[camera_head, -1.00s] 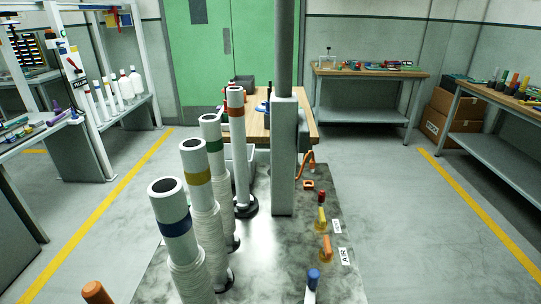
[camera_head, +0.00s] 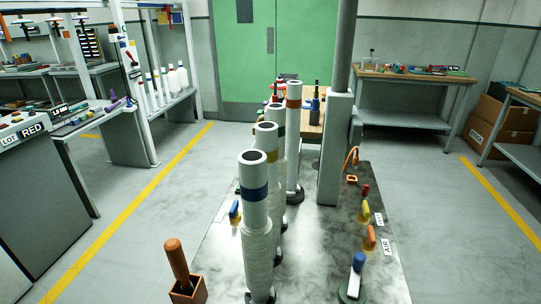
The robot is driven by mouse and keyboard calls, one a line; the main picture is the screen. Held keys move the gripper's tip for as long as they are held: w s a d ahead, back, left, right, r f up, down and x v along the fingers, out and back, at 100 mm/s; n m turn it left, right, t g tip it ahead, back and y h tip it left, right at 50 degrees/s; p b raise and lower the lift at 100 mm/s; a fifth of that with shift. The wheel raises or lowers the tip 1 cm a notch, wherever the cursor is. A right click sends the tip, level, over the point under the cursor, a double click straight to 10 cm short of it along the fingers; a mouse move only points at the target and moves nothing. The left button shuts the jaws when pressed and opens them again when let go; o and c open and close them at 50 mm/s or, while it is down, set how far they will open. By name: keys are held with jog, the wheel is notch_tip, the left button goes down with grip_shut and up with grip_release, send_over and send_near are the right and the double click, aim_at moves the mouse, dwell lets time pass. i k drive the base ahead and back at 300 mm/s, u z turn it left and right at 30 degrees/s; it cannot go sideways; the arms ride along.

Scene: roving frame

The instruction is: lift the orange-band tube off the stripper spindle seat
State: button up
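The orange-band tube (camera_head: 293,135) is a tall white tube with a red-orange band near its top. It stands upright at the back of a row of banded tubes on the grey, stained machine top (camera_head: 325,255). Its foot is at a dark round seat (camera_head: 297,196), partly hidden by the tubes in front. In front of it stand a green-band tube (camera_head: 278,132), a yellow-band tube (camera_head: 266,143) and a blue-band tube (camera_head: 254,205), overlapping in the view. My gripper is not in view.
A grey column (camera_head: 334,150) with a pole stands just right of the orange-band tube. Coloured handles, including a blue one (camera_head: 358,263) and an orange one (camera_head: 370,237), line the right side. A brown-handled tool (camera_head: 177,263) stands front left. Floor is open on both sides.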

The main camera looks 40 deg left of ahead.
aim_at(293, 87)
jog(key=k, duration=1.3)
jog(key=u, duration=1.15)
jog(key=i, duration=0.75)
